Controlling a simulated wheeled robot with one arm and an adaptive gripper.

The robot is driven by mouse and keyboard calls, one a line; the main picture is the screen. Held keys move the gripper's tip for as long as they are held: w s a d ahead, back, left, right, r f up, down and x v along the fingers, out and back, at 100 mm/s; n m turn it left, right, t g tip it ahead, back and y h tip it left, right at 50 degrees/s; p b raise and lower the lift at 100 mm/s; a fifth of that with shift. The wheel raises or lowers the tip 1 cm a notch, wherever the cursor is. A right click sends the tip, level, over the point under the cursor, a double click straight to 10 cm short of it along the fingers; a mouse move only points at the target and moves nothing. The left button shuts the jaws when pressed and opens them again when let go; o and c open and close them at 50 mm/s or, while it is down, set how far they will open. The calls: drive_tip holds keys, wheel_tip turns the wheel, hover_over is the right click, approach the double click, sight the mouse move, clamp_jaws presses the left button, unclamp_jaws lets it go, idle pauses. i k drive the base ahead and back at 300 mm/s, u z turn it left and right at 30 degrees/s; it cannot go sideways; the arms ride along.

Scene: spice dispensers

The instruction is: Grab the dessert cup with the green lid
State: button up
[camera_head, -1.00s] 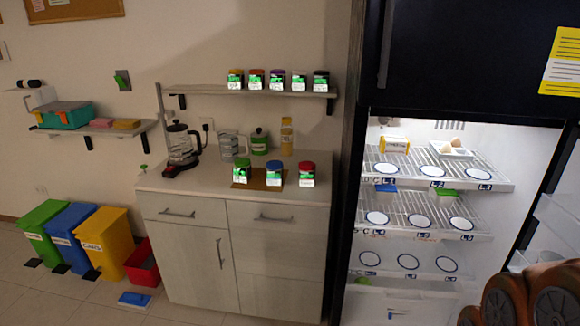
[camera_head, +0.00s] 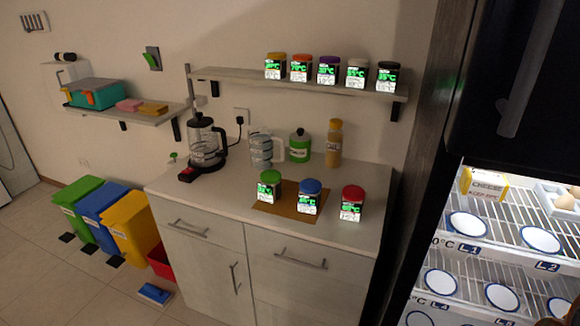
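A dispenser jar with a green lid (camera_head: 270,188) stands upright on the counter, at the left of a brown mat (camera_head: 262,206). It has a glowing green display above a white label. I cannot tell whether it is the dessert cup. A jar with a blue lid (camera_head: 310,197) stands on the mat to its right, and a jar with a red lid (camera_head: 352,204) stands further right. No green lid shows in the visible part of the fridge (camera_head: 480,250).
Several jars with displays stand on the wall shelf (camera_head: 235,78). A kettle (camera_head: 205,145), a glass pitcher (camera_head: 262,150), a green canister (camera_head: 299,147) and a yellow bottle (camera_head: 333,143) stand behind the mat. Coloured bins (camera_head: 130,225) are at left. Open floor lies in front of them.

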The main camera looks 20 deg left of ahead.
sight(271, 178)
drive_tip(key=i, duration=0.4)
drive_tip(key=u, duration=2.45)
drive_tip(key=i, duration=0.5)
drive_tip(key=u, duration=0.05)
